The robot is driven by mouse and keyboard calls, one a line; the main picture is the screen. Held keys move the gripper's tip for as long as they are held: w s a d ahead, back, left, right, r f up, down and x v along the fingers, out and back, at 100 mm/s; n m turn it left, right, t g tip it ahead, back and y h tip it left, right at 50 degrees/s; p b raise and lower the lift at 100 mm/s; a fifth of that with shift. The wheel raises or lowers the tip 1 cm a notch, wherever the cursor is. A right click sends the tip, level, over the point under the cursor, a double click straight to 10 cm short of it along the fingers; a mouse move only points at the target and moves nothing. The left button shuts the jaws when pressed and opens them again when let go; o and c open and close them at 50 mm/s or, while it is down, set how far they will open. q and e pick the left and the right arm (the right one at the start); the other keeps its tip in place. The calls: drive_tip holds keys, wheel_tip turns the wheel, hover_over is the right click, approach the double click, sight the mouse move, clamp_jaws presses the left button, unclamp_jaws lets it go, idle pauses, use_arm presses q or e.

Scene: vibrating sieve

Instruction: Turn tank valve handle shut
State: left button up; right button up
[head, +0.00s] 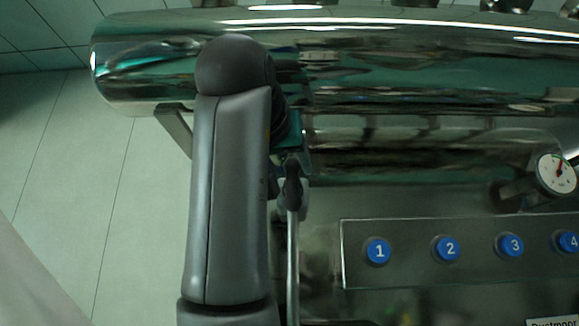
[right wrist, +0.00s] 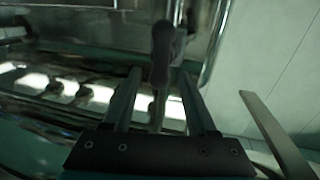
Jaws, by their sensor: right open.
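The dark valve handle (head: 292,188) stands on the left part of the metal tank, just right of my right arm. My right gripper (head: 291,150) is mostly hidden behind its own arm in the head view. In the right wrist view, the two fingers of my right gripper (right wrist: 160,75) are apart. The dark handle (right wrist: 163,52) shows at the gap between the fingertips. I cannot tell whether a finger touches it. My left gripper is not in view.
A shiny tank (head: 400,75) fills the back. A panel with several blue numbered buttons (head: 377,250) is at the lower right, and a round gauge (head: 556,174) is at the right edge. The tiled floor (head: 75,170) at left is free.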

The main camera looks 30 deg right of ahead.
sight(291, 172)
drive_tip(key=p+x, duration=0.1)
drive_tip(key=x, duration=0.4)
drive_tip(key=shift+s+a, duration=0.1)
clamp_jaws()
idle(0.3)
